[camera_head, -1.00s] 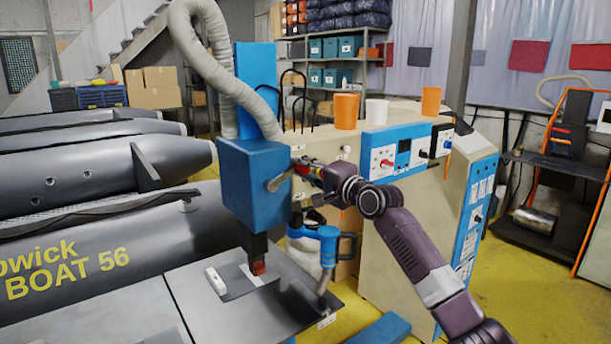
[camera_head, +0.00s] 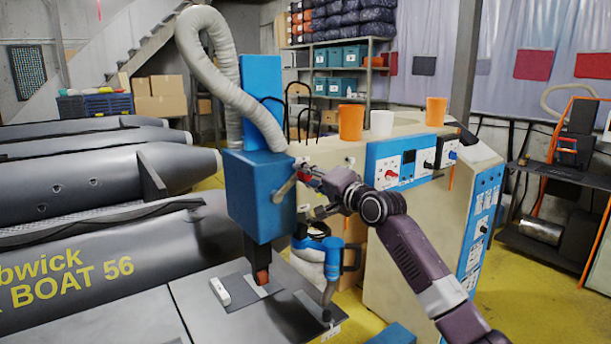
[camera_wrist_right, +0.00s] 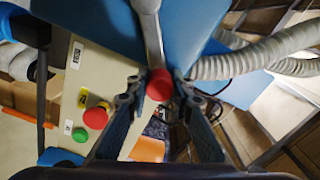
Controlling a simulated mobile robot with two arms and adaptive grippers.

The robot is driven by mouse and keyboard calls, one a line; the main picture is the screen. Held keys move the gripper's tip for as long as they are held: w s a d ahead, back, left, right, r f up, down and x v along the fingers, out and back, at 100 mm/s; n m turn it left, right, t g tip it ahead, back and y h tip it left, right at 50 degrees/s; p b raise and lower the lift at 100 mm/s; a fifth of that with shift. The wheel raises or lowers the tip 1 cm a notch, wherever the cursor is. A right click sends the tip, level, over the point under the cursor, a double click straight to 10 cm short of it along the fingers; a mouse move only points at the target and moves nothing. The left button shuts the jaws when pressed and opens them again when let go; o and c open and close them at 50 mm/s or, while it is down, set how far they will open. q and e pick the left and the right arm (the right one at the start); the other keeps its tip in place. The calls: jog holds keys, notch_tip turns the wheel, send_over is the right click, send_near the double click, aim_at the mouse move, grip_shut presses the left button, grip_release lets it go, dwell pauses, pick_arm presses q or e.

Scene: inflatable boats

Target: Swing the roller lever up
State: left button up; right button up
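The roller lever (camera_head: 284,189) is a short metal bar on the front of the blue machine head (camera_head: 255,200). It slants up to the right. In the right wrist view its grey bar (camera_wrist_right: 152,35) ends in a round red knob (camera_wrist_right: 159,85). My right gripper (camera_head: 305,175) is at the lever's upper end. In the right wrist view the fingers of this gripper (camera_wrist_right: 160,80) lie on both sides of the knob, their tips against it. My left gripper is not in view.
A grey hose (camera_head: 235,90) arches above the machine. A beige cabinet with a blue control panel (camera_head: 405,165) stands behind my arm. Green (camera_wrist_right: 95,118) and red (camera_wrist_right: 97,92) buttons sit near the fingers.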

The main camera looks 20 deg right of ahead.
jog(key=o, duration=0.4)
jog(key=shift+a, duration=0.1)
jog(key=shift+s, duration=0.15)
jog(key=v, duration=1.2)
